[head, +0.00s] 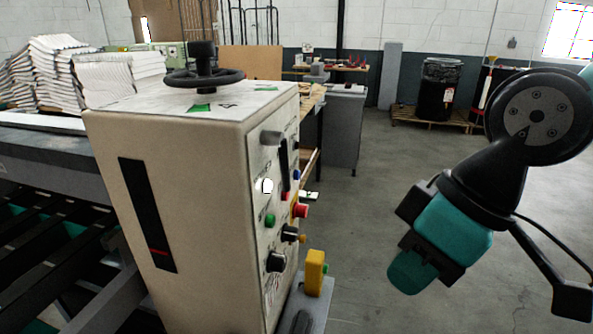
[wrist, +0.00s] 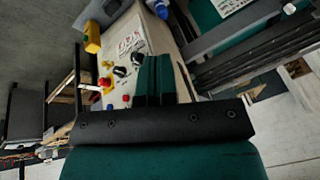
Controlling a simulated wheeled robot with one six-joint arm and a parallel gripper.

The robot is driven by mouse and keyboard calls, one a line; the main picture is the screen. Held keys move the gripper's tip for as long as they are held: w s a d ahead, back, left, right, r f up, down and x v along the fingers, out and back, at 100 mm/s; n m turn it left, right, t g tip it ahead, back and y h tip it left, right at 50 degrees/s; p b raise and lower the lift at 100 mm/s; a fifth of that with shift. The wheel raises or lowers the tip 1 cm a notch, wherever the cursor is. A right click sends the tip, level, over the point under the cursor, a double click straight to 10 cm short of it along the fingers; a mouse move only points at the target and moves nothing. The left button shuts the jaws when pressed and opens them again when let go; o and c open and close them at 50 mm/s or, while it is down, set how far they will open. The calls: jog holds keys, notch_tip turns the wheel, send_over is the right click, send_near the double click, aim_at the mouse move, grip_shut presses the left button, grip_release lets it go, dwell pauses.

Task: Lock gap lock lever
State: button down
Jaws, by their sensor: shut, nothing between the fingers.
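The beige machine cabinet (head: 175,215) stands left of centre in the head view, its control panel (head: 283,180) on the right side seen at a steep angle. A black upright bar (head: 284,165) and a stubby grey cylinder (head: 271,138) sit high on the panel. I cannot tell for sure which part is the gap lock lever. My gripper (head: 411,272) is right of the panel, apart from it and touching nothing visible. In the wrist view its teal fingers (wrist: 155,78) are together and empty, covering part of the panel (wrist: 130,42), which appears turned sideways.
The panel also carries a red button (head: 300,210), a green button (head: 270,220) and black knobs (head: 276,261). A yellow box (head: 314,272) juts out below. A black handwheel (head: 204,78) tops the cabinet. Open floor (head: 360,225) lies between panel and arm.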

jog(key=w+a+r+n+t+y, duration=0.1)
jog(key=w+a+r+n+t, duration=0.3)
jog(key=w+r+n, duration=0.5)
jog(key=w+a+n, duration=0.1)
jog(key=w, duration=0.2)
jog(key=shift+w+a, duration=0.15)
jog(key=shift+a, duration=0.25)
jog(key=shift+p, duration=0.3)
jog(key=w+a+f+p, duration=0.4)
jog(key=w+a+f, duration=0.1)
jog(key=w+f, duration=0.2)
jog(key=shift+w+f+p, duration=0.4)
jog(key=shift+f, duration=0.15)
jog(key=shift+a+f+b, duration=0.1)
jog(key=shift+f+b, duration=0.1)
jog(key=shift+b, duration=0.3)
jog(key=shift+w+t+b, duration=0.15)
jog(key=shift+t+b, duration=0.15)
jog(key=shift+b, duration=0.1)
